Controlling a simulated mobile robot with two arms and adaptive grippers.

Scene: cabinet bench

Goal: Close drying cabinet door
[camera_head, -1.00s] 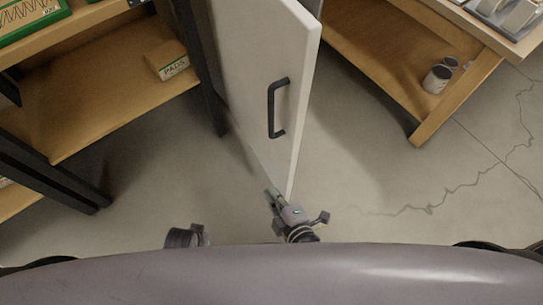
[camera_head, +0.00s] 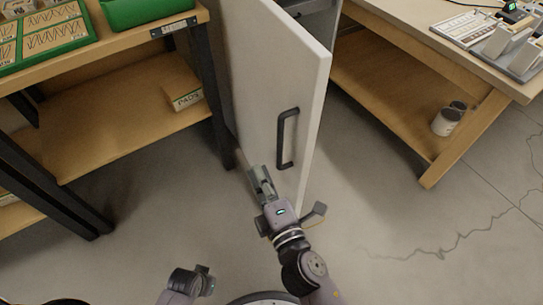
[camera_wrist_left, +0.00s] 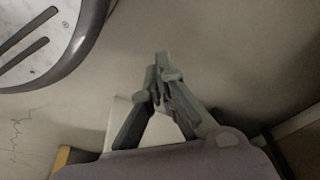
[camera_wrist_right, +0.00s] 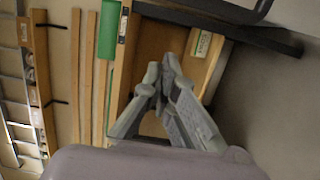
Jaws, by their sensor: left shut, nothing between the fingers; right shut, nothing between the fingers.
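The white cabinet door (camera_head: 262,75) stands open in the middle of the head view, edge toward me, with a dark bar handle (camera_head: 286,138) on its right part. A grey cabinet interior (camera_head: 312,8) shows behind it at the top. My right gripper (camera_head: 260,178) is shut and empty, in front of the lower part of the door, on its left face side; I cannot tell if it touches. It also shows shut in the right wrist view (camera_wrist_right: 160,75). My left gripper is shut and empty in the left wrist view (camera_wrist_left: 162,65); in the head view only its wrist part shows at the bottom.
A wooden shelf bench (camera_head: 100,125) with green trays and a box marked PADS (camera_head: 183,97) stands left. A wooden table (camera_head: 440,75) with instruments on top and cans (camera_head: 447,121) on its lower shelf stands right. Grey floor (camera_head: 350,220) is clear in front.

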